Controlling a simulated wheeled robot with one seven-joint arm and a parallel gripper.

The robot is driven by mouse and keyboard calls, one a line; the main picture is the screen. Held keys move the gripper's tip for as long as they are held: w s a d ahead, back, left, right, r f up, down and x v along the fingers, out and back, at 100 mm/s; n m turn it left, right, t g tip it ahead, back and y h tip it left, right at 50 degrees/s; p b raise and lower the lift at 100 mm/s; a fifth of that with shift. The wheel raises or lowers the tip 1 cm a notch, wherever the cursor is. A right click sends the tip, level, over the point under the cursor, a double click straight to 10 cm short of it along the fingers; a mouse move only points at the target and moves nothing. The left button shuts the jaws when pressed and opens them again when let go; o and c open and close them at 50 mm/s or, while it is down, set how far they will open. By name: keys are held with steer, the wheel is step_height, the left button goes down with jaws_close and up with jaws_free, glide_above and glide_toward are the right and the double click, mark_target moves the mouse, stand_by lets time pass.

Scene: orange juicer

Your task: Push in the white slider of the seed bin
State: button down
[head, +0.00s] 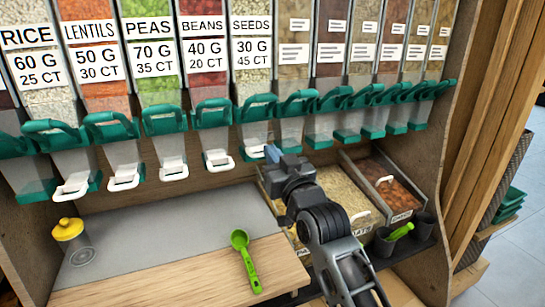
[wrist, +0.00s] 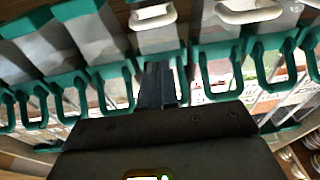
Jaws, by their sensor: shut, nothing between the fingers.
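The seed bin (head: 251,110) is clear with a green handle, under the SEEDS label. Its white slider (head: 251,154) shows at the bottom of the bin, its right end close to my gripper. My gripper (head: 272,154) is shut and empty, just right of the slider in the head view. In the wrist view the shut fingers (wrist: 158,85) point up at a bin's green frame, with a white slider (wrist: 152,16) beyond the tips. I cannot tell whether the fingers touch the slider.
The beans bin (head: 212,125) with its white slider (head: 218,160) hangs just left. More green-handled bins without visible white sliders run to the right. Below are open trays of grain (head: 330,190) and brown goods (head: 385,180). A green scoop (head: 244,260) lies on the wooden board.

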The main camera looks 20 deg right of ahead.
steer(key=s+f+g, duration=0.1)
steer(key=s+f, duration=0.4)
steer(key=s, duration=0.5)
steer(key=s+f+b, duration=0.1)
steer(key=s+f, duration=0.4)
steer(key=s, duration=0.5)
steer(key=s+f+g, duration=0.1)
steer(key=s+f, duration=0.4)
steer(key=s, duration=0.5)
steer(key=s+r+g, duration=0.1)
steer(key=s+g, duration=0.2)
steer(key=s, duration=2)
steer(key=shift+s+r+h, duration=0.25)
steer(key=shift+s+h, duration=0.05)
steer(key=shift+s, duration=0.1)
